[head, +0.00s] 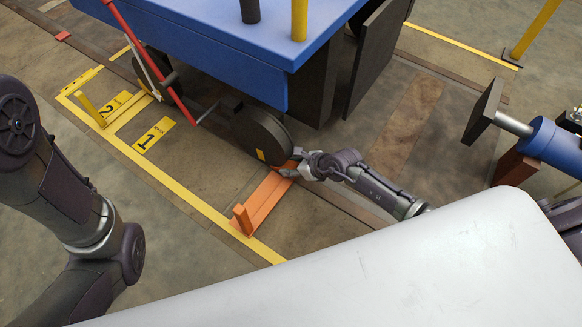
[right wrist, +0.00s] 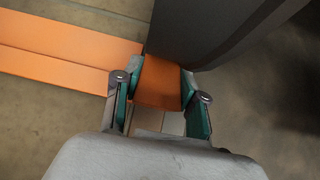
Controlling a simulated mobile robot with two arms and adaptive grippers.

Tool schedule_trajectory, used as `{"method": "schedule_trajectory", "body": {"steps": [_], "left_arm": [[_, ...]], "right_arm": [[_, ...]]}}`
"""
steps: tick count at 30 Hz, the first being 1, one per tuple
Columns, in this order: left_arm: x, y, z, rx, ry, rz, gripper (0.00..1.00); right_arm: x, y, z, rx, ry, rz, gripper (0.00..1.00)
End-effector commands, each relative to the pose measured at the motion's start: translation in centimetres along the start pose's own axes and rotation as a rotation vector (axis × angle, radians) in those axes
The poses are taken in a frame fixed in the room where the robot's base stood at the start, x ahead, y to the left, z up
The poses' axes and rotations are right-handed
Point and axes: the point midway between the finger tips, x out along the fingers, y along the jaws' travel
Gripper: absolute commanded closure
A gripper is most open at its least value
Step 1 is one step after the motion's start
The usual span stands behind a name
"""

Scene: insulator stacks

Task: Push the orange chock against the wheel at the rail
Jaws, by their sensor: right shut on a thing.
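The orange chock (head: 264,203) lies on the floor by the rail, a long flat piece with a raised block at its near end. Its far end is at the foot of the dark wheel (head: 258,137) under the blue wagon. My right gripper (head: 291,169) is shut on that far end. In the right wrist view, the fingers (right wrist: 160,92) stand on both sides of an orange block of the chock (right wrist: 65,58), right beside the dark wheel (right wrist: 205,32). I cannot tell whether chock and wheel touch. My left arm shows at the left, but its gripper is out of view.
The blue wagon (head: 215,50) stands over the rail. A red bar (head: 150,60) slants down at its left. Yellow floor plates marked 1 (head: 154,135) and 2 (head: 115,106) lie left of the wheel. A blue buffer (head: 550,145) is at the right. Floor left of the chock is clear.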

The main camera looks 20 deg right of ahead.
Motion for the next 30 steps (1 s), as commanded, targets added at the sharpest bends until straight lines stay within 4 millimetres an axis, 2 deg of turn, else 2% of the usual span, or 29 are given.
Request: {"method": "schedule_trajectory", "body": {"steps": [30], "left_arm": [[0.17,0.08,0.03,-0.001,0.000,0.005,0.46]], "right_arm": [[0.60,-0.31,0.79,-0.001,-0.004,-0.003,1.00]]}}
